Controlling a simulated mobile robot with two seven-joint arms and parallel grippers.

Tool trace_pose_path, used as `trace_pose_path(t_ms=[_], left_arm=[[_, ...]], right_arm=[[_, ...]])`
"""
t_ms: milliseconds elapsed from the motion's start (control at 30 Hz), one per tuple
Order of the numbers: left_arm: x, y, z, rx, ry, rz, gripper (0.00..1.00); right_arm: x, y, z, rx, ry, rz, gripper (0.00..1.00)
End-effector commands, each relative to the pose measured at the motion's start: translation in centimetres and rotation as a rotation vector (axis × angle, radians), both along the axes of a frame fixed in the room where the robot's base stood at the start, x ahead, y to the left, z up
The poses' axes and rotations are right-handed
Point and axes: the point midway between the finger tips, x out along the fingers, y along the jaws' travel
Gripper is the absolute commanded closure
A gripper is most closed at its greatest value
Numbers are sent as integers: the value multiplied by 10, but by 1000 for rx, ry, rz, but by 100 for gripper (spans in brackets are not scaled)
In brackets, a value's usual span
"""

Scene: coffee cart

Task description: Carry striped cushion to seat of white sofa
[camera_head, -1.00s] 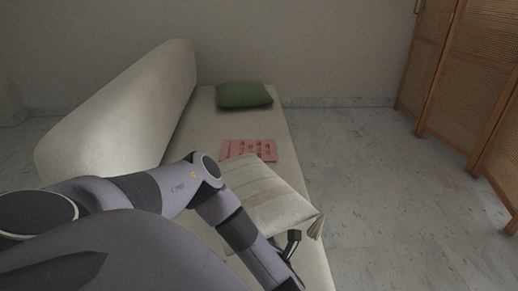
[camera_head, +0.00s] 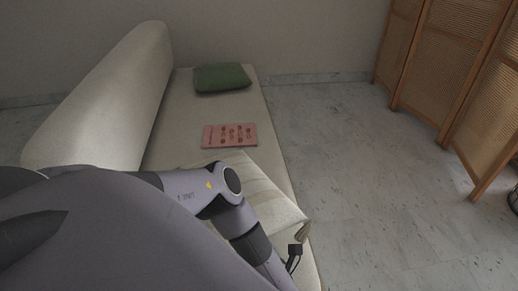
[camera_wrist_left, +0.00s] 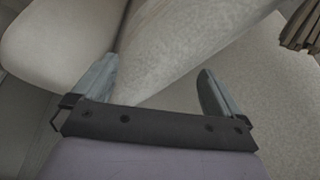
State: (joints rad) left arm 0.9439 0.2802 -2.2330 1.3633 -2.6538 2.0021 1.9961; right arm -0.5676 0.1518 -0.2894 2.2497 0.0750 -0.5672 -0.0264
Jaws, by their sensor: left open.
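The striped cushion (camera_head: 268,192) is pale with faint stripes and a tassel at its near right corner. It lies on the seat of the white sofa (camera_head: 182,120), partly hidden behind my left arm. My left gripper (camera_head: 295,257) is at the cushion's near right side, close to the tassel. In the left wrist view my left gripper (camera_wrist_left: 160,88) is open, and part of the cushion (camera_wrist_left: 168,50) shows between and beyond its fingers. I cannot tell whether the fingers touch it. My right gripper is not in view.
A pink patterned booklet or board (camera_head: 230,135) lies on the seat beyond the cushion. A green cushion (camera_head: 222,77) lies at the sofa's far end. A wooden folding screen (camera_head: 445,75) stands at right. The marble floor (camera_head: 340,150) between is clear.

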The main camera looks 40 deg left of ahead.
Motion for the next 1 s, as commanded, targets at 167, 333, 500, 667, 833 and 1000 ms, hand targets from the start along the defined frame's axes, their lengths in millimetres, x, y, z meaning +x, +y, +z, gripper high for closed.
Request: trace_pose_path(t_ms=[167, 333, 500, 667, 833, 1000], left_arm=[[-6, -12, 5, 1, -1, 0, 0], [-7, -15, 5, 2, -2, 1, 0], [-7, -15, 4, 2, -2, 1, 0], [-8, -18, 5, 1, -1, 0, 0], [-15, -30, 6, 1, 1, -1, 0], [-21, -41, 6, 1, -1, -1, 0]], right_arm=[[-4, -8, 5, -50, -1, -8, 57], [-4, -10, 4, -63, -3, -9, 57], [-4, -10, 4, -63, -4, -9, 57], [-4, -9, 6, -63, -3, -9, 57], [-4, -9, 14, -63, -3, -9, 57], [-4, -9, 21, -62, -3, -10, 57]])
